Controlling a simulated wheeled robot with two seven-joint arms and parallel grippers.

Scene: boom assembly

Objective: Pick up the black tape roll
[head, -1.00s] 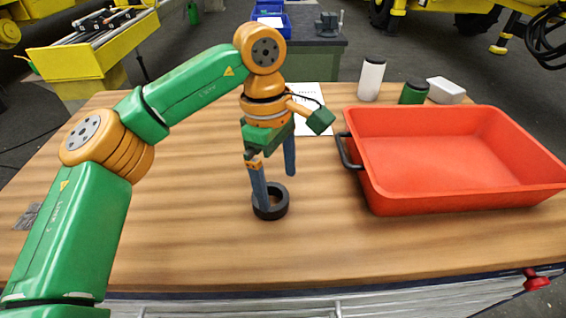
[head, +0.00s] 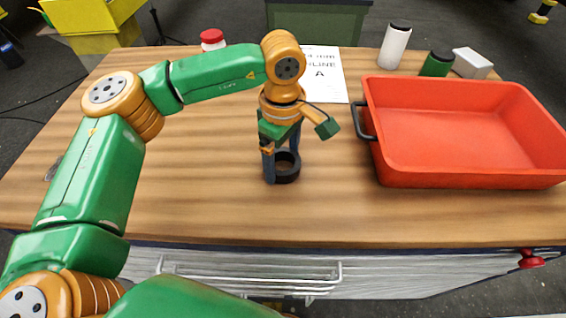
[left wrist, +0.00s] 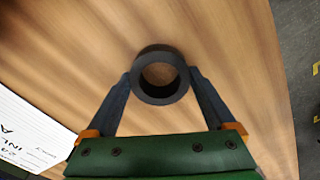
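The black tape roll (head: 287,174) is a short, thick ring lying flat on the wooden table. My left gripper (head: 282,168) points down at it, with one finger on each side of the ring. In the left wrist view the black tape roll (left wrist: 160,97) sits between the two blue fingertips of the left gripper (left wrist: 160,76). Both tips look very close to its outer wall. I cannot tell whether they press on it. The roll appears to rest on the table. My right gripper is not in view.
A large red tray (head: 470,180) with a black handle stands to the right. Behind it are a white bottle (head: 395,48), a green container (head: 437,64) and a white box (head: 472,63). A printed sheet (head: 325,75) lies behind the gripper.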

